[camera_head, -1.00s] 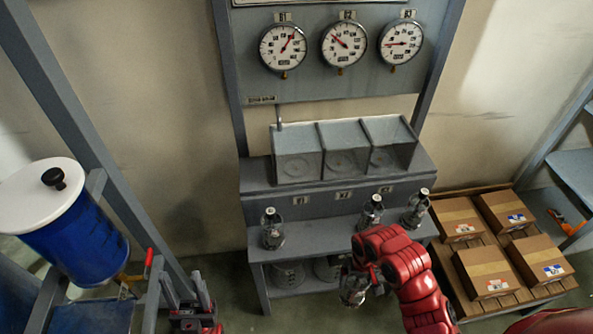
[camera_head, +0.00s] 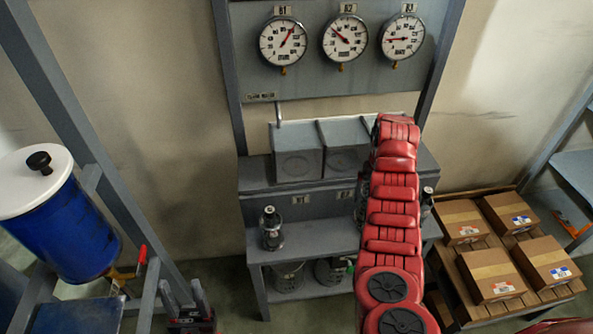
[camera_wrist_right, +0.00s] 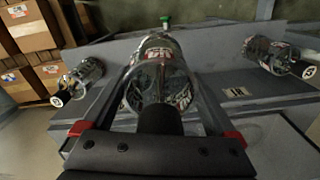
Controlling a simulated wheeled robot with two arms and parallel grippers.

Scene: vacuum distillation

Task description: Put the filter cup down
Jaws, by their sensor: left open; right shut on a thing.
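My right arm crosses the shelf unit in the head view and hides its hand there. In the right wrist view my right gripper (camera_wrist_right: 158,75) is shut on a clear glass filter cup (camera_wrist_right: 150,98) with a dark neck facing the camera. I cannot tell whether its base touches the shelf. A similar cup stands on each side of it, one at left (camera_wrist_right: 80,78) and one at right (camera_wrist_right: 268,55). In the head view, one cup (camera_head: 271,230) stands on the middle shelf and another (camera_head: 427,200) is mostly behind my arm. My left gripper (camera_head: 190,308) is open and empty, low at left.
Grey bins (camera_head: 298,163) stand on the upper shelf (camera_head: 262,178), below several gauges (camera_head: 344,38). Glass vessels (camera_head: 288,276) sit on the lower shelf. Cardboard boxes (camera_head: 490,275) lie on a pallet at right. A blue drum (camera_head: 65,230) is at left. The middle shelf (camera_head: 320,238) has bare room.

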